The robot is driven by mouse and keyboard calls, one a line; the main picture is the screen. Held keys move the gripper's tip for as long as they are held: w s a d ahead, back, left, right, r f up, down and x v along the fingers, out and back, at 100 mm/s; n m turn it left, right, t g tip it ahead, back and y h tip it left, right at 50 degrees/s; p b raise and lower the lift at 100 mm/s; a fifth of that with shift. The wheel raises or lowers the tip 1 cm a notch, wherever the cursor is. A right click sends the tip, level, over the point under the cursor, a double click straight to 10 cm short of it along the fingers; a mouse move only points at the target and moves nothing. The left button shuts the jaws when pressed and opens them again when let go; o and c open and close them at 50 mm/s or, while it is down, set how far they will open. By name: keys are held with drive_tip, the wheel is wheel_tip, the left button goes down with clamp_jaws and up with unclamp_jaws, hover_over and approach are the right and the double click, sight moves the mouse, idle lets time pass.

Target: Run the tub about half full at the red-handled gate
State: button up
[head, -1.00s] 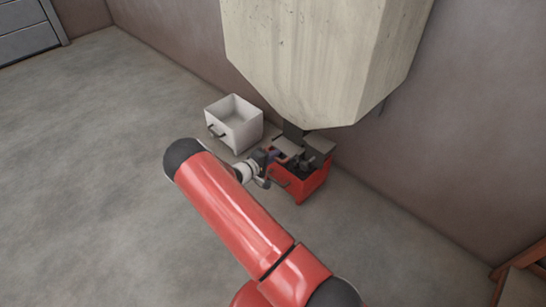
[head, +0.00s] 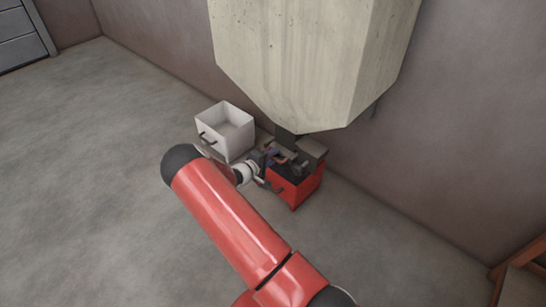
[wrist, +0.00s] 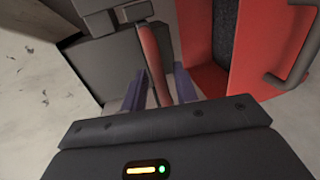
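The red tub (head: 296,190) stands on the floor under the hopper's outlet, its dark inside partly covered by the outlet parts. In the wrist view the tub (wrist: 206,68) is at the upper right, with a grey pull handle; its inside looks dark and speckled, but the fill level cannot be told. The gate's red handle (wrist: 151,55) runs down between the two bluish fingers of my gripper (wrist: 160,85). A gap shows beside the handle, so the fingers look open around it. In the head view my gripper (head: 265,164) is at the gate, left of the outlet, small and partly hidden.
The large pale hopper (head: 300,75) hangs above the tub. A white bin (head: 228,137) with a dark handle stands left of the tub by the wall. Open floor lies to the left and front. A grey cabinet (head: 22,40) is at the far left.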

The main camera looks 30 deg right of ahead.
drive_tip(key=v, duration=0.7)
drive_tip(key=shift+a, duration=0.15)
